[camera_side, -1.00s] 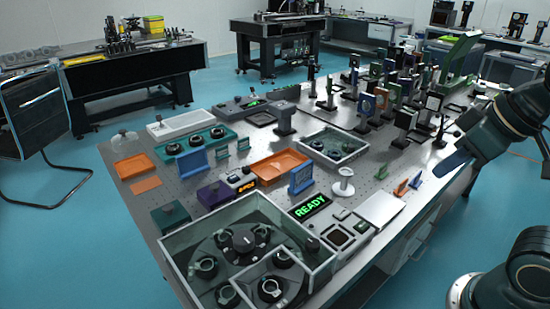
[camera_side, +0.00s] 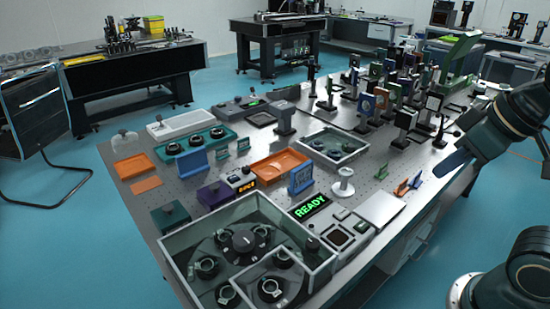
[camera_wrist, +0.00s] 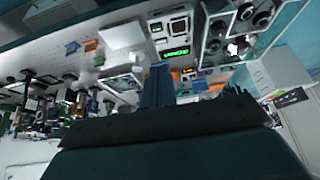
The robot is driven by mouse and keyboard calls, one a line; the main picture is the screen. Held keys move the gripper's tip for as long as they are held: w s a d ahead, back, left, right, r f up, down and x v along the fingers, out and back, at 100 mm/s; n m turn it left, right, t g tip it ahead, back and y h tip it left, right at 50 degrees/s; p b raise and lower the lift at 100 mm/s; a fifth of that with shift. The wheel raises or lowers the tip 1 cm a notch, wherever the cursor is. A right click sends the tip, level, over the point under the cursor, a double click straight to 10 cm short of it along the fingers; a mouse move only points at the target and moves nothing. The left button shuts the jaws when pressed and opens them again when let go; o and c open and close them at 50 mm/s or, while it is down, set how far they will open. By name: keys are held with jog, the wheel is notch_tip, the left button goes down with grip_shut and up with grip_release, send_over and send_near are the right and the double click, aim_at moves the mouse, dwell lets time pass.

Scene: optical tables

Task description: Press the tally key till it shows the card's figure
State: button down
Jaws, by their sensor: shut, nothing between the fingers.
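A small dark counter box with an orange lit display (camera_side: 246,187) stands left of centre on the optical table in the side view. Its characters are too small to read surely. In the wrist view my gripper's blue fingers (camera_wrist: 157,86) are together and empty.
A green READY sign (camera_side: 310,207) and a clear-walled case (camera_side: 180,248) with dark round mounts are at the front. An orange tray (camera_side: 281,165) lies behind the blue stand. Many upright optical mounts crowd the back right. A white plate (camera_side: 382,208) lies near the right edge.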

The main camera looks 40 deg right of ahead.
jog(key=shift+w, duration=0.1)
jog(key=w+a+r+m, duration=0.1)
jog(key=w+r+m, duration=0.15)
jog(key=w, duration=0.95)
jog(key=m+t+y, duration=0.1)
jog(key=m+t, duration=0.3)
jog(key=m, duration=0.1)
send_over(236, 179)
notch_tip(236, 179, down, 14)
jog(key=shift+f, duration=0.2)
jog(key=shift+f, duration=0.1)
jog(key=shift+f, duration=4.35)
jog(key=shift+f, duration=0.55)
